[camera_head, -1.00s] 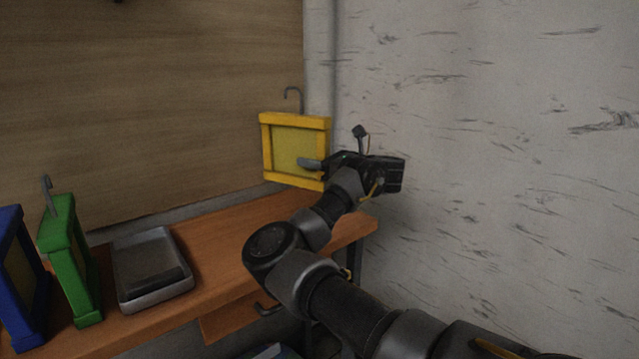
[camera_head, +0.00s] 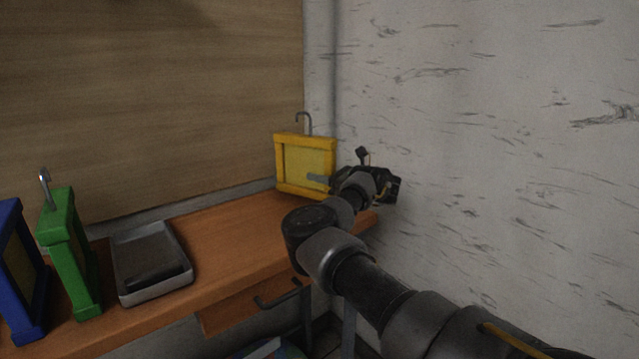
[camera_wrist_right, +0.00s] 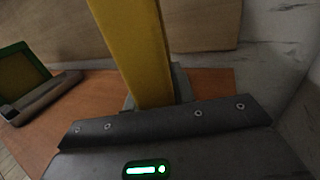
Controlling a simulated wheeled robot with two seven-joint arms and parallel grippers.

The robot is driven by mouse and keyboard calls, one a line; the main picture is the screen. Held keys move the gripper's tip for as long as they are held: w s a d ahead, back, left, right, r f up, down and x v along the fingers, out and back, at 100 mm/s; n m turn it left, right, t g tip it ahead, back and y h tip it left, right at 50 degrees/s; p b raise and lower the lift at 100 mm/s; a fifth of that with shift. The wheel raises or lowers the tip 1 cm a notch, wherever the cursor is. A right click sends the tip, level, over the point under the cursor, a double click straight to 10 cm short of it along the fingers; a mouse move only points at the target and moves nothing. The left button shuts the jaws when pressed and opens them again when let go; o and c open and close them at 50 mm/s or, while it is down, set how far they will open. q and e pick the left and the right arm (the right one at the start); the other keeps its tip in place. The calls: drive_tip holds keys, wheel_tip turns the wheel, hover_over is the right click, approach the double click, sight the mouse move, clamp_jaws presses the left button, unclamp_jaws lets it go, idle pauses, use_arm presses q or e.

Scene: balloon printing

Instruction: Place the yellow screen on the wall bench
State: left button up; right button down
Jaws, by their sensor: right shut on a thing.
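The yellow screen (camera_head: 306,166), a framed panel with a grey hook on top, stands upright at the far right end of the wooden wall bench (camera_head: 225,237). My right gripper (camera_head: 322,179) is shut on its right side frame. In the right wrist view the yellow frame bar (camera_wrist_right: 138,50) rises from between the jaws, with the bench top (camera_wrist_right: 75,118) below. I cannot tell whether the screen's lower edge touches the bench. My left gripper is not in view.
A green screen (camera_head: 70,255) and a blue screen (camera_head: 18,275) stand at the left of the bench. A grey tray (camera_head: 150,262) lies beside the green one. A rough white wall (camera_head: 480,150) is close on the right. The bench between tray and yellow screen is clear.

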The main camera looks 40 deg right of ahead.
drive_tip(key=shift+f, duration=0.95)
drive_tip(key=shift+f, duration=0.1)
